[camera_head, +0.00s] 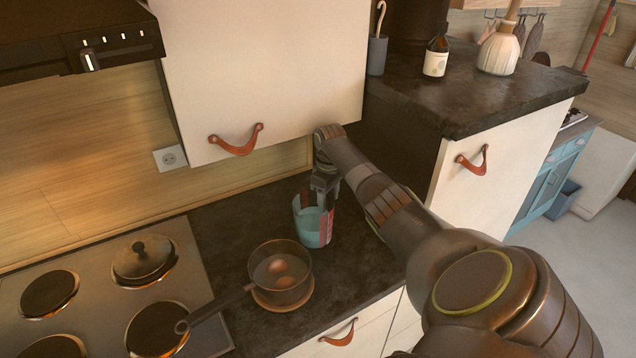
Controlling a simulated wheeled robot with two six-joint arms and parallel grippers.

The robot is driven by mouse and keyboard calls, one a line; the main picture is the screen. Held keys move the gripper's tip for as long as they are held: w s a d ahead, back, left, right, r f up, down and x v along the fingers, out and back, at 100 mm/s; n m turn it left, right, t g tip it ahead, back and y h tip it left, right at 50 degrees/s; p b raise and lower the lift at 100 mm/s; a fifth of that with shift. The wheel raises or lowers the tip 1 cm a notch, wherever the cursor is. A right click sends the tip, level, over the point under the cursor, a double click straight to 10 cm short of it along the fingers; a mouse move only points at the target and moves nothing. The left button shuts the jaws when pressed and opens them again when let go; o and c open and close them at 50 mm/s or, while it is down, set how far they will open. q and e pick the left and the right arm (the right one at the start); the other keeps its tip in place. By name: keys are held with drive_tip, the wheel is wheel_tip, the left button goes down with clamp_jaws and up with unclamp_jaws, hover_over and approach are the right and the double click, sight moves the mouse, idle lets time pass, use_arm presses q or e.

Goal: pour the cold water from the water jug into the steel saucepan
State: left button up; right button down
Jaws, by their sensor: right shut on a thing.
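The water jug (312,228) is a clear vessel with bluish water and red at its sides. It looks about upright over the dark counter, behind and to the right of the saucepan; I cannot tell whether its base touches the counter. My right gripper (324,190) is shut on the jug at its upper back side, and hides part of the rim. The steel saucepan (307,266) stands on a round wooden trivet (284,305), its handle pointing to the lower left. Two brown eggs show inside it. My left gripper is not in view.
A white wall cabinet (260,70) with a leather pull hangs above the jug. A higher counter (470,100) with a brown bottle (436,55) stands at the right.

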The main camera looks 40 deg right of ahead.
drive_tip(key=shift+s+a+r+h+p, duration=0.2)
drive_tip(key=shift+r+p, duration=0.1)
drive_tip(key=shift+p, duration=0.2)
drive_tip(key=shift+s+a+r+h+p, duration=0.1)
drive_tip(key=shift+r+h+p, duration=0.15)
drive_tip(key=shift+p, duration=0.2)
drive_tip(key=shift+a+r+h+p, duration=0.15)
drive_tip(key=shift+a+h+p, duration=0.1)
drive_tip(key=shift+p, duration=0.1)
drive_tip(key=shift+a+r+t+h+p, duration=0.15)
drive_tip(key=shift+a+t+h+p, duration=0.2)
drive_tip(key=shift+h, duration=0.35)
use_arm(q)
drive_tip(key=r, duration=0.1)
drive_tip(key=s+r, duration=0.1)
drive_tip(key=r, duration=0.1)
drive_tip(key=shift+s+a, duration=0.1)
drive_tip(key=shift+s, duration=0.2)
use_arm(e)
drive_tip(key=a+r+h, duration=0.1)
drive_tip(key=a+h, duration=0.1)
drive_tip(key=a+r+t+h, duration=0.1)
drive_tip(key=h, duration=0.1)
drive_tip(key=shift+s+r, duration=0.3)
drive_tip(key=shift+r, duration=0.05)
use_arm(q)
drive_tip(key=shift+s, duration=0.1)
use_arm(e)
drive_tip(key=shift+d, duration=0.15)
